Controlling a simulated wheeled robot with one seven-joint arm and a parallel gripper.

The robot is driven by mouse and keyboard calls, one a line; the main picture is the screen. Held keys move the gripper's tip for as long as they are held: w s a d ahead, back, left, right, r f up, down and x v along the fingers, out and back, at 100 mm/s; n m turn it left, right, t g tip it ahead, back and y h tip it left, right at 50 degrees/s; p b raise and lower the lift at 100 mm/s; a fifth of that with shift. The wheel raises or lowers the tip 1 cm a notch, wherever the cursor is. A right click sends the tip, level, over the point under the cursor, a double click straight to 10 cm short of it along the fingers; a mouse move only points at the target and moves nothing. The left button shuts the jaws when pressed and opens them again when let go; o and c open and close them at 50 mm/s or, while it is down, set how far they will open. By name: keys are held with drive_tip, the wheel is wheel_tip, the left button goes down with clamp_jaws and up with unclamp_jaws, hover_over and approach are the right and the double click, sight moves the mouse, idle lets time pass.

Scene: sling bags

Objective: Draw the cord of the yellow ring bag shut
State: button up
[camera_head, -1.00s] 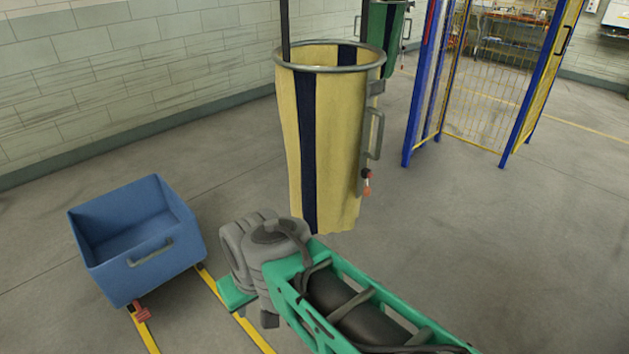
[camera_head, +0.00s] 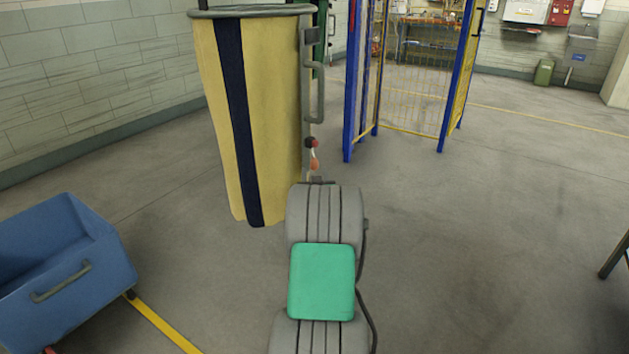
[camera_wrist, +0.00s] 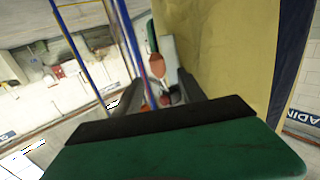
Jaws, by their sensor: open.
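The yellow ring bag (camera_head: 270,110), with a dark blue stripe, hangs from a grey ring (camera_head: 250,11). Its cord end (camera_head: 312,152) hangs at the bag's right side, below a grey handle, with a dark red knob above an orange one. In the wrist view the yellow cloth (camera_wrist: 235,45) fills the right and an orange knob (camera_wrist: 157,68) shows between the finger ends. My gripper (camera_wrist: 158,88) is open around or just short of the knob; I cannot tell which. In the head view my wrist hides most of the gripper, just below the cord end.
A blue cart (camera_head: 60,265) stands at the lower left. A blue-posted cage with yellow mesh (camera_head: 415,80) stands behind the bag to the right. A green bag is mostly hidden behind the yellow one. The floor (camera_head: 480,230) on the right is largely clear.

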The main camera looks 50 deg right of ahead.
sight(315, 164)
drive_tip(key=x, duration=0.7)
drive_tip(key=shift+d+r, duration=0.15)
drive_tip(key=shift+d, duration=0.3)
clamp_jaws()
idle(0.9)
